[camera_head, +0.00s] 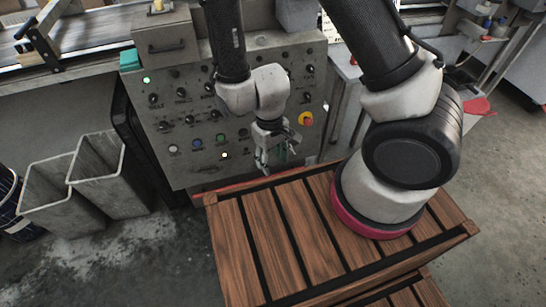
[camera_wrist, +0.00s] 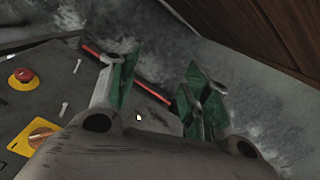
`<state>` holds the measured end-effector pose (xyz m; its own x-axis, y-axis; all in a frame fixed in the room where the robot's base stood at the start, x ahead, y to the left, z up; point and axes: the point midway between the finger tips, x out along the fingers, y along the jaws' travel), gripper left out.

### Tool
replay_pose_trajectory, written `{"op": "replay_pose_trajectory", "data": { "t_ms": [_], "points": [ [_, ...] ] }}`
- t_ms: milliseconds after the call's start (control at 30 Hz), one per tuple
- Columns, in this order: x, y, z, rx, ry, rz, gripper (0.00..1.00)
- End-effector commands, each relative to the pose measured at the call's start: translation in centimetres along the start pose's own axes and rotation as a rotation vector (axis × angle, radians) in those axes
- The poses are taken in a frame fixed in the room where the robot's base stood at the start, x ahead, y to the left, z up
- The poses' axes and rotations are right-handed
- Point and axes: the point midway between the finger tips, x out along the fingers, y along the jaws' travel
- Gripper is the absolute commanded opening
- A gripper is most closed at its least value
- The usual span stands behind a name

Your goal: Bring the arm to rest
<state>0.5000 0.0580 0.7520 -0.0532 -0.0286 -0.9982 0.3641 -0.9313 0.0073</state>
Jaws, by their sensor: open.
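My gripper (camera_head: 275,158) hangs in front of the grey control panel (camera_head: 180,110) in the head view, low on the panel and just beyond the far edge of the wooden slatted top. In the wrist view my gripper (camera_wrist: 155,95) has its two green-padded fingers apart, with nothing between them. The arm is bent, with its upper links reaching up out of the picture. A red button (camera_wrist: 24,78) and an orange-yellow knob (camera_wrist: 40,135) on the panel lie left of the fingers in the wrist view.
The wooden slatted top (camera_head: 260,235) fills the front. Two grey bins (camera_head: 60,200) stand on the floor at left. A conveyor (camera_head: 100,30) runs along the back left. A metal table (camera_head: 345,68) stands right of the panel. Bare floor (camera_head: 500,200) shows at right.

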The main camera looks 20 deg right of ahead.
Motion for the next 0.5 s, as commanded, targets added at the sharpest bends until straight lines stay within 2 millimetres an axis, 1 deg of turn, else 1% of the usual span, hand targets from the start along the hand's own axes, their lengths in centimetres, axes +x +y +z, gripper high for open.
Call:
{"op": "replay_pose_trajectory", "data": {
  "t_ms": [267,367,467,500],
  "points": [
    [0.0,0.0,0.1,0.004,-0.006,0.0,0.48],
    [0.0,-0.1,1.4,0.005,-0.06,-0.005,0.48],
    [-0.3,-0.1,3.9,-0.02,-0.176,-0.01,0.48],
    [-1.0,-0.2,4.8,-0.04,-0.224,-0.014,0.48]
  ]
}}
